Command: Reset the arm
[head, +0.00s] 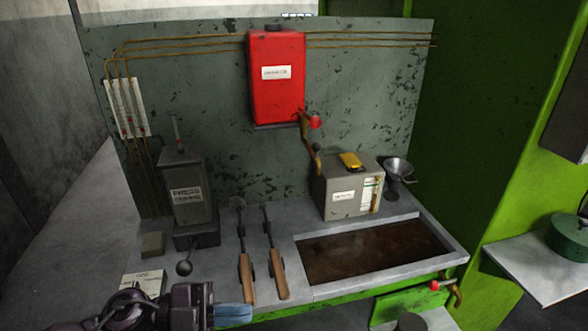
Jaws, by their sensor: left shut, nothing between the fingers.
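My left gripper (238,314) comes in from the left at the bottom of the head view. Its blue fingers are shut and empty, pointing right, in front of the worktop's front edge. Part of my dark left arm (125,312) shows behind it. My right gripper is not in view. The forging press workstation stands ahead, with a grey press box (187,190) on the left of the worktop (225,280) and a lever with a dark ball knob (184,268) low in front of it.
Two wooden-handled tools (246,275) lie on the worktop beyond the gripper. A brown-filled trough (375,250), a grey box (345,190) and a metal funnel (398,170) are at right. A red box (277,78) hangs on the back panel. A green kettle (568,236) sits on the right shelf.

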